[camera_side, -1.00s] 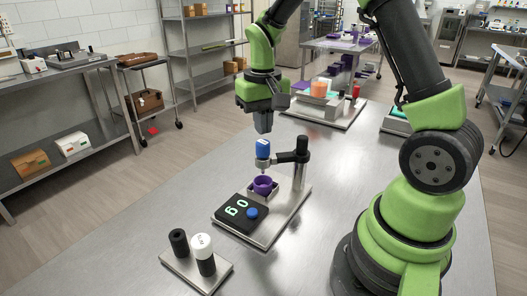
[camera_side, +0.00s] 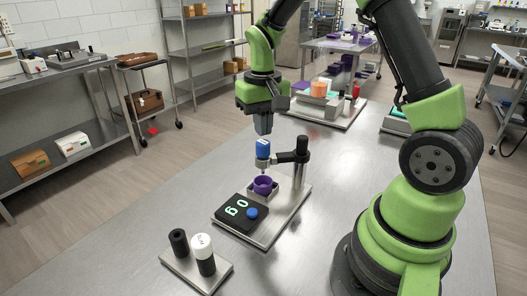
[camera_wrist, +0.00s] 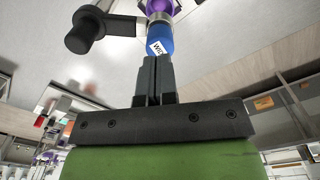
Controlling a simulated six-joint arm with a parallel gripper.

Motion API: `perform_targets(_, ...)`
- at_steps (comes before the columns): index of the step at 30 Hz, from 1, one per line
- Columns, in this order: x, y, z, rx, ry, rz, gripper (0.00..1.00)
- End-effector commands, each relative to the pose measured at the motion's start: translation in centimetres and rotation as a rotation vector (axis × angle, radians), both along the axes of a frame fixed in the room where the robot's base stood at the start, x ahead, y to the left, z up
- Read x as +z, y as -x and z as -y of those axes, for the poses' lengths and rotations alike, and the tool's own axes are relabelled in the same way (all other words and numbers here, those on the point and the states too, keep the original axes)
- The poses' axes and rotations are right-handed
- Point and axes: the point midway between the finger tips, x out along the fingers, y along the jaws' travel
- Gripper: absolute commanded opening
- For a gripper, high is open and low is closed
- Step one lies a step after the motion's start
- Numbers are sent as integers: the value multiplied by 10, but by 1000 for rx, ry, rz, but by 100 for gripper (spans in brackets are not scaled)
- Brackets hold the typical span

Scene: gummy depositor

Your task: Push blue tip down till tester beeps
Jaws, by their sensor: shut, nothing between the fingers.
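The tester (camera_side: 241,213) is a black box with a lit green display and a blue button (camera_side: 252,213). My gripper (camera_side: 263,128) is shut and empty, fingers pointing down just above the blue tip. The wrist view shows the shut fingers (camera_wrist: 154,62) close to the blue tip (camera_wrist: 159,38), which bears white lettering; whether they touch I cannot tell.
A small plate (camera_side: 212,275) with a black cylinder (camera_side: 179,242) and a white-and-black cylinder (camera_side: 204,254) stands at the front left. Trays with coloured items (camera_side: 320,105) stand at the back of the metal table. The table left of the tester is clear.

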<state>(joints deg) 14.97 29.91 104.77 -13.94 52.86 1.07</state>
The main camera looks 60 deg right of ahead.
Motion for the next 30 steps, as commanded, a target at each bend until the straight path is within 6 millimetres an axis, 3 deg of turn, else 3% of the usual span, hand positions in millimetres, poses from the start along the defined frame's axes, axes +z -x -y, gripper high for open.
perform_targets(30, -31, 0, 0, 0, -1, -2, 0)
